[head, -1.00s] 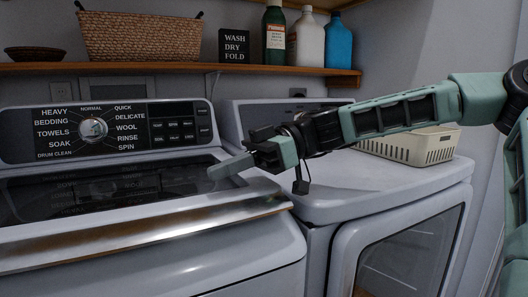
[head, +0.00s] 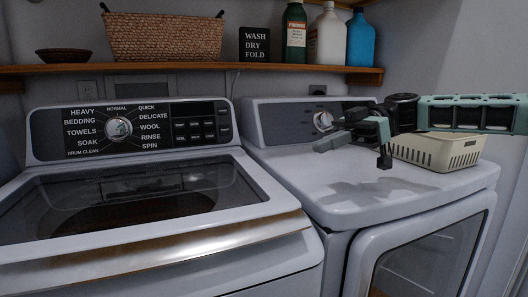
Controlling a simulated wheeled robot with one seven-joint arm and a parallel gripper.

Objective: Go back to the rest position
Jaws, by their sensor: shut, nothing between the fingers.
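My gripper (head: 333,144) is shut and empty. It is over the dryer (head: 345,205), in front of the dryer's control panel, with its fingers pointing left. My arm reaches in from the right edge of the head view. The washer (head: 165,258) stands on the left with its lid (head: 130,200) down. The washer's dial (head: 118,129) is in clear view on its panel, with the gripper well to the right of it.
A cream basket (head: 435,150) sits on the dryer beneath my arm. The dryer's own knob (head: 324,121) is just behind the gripper. A wooden shelf (head: 200,67) above holds a wicker basket (head: 165,36), a sign and several bottles. The space over the washer is clear.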

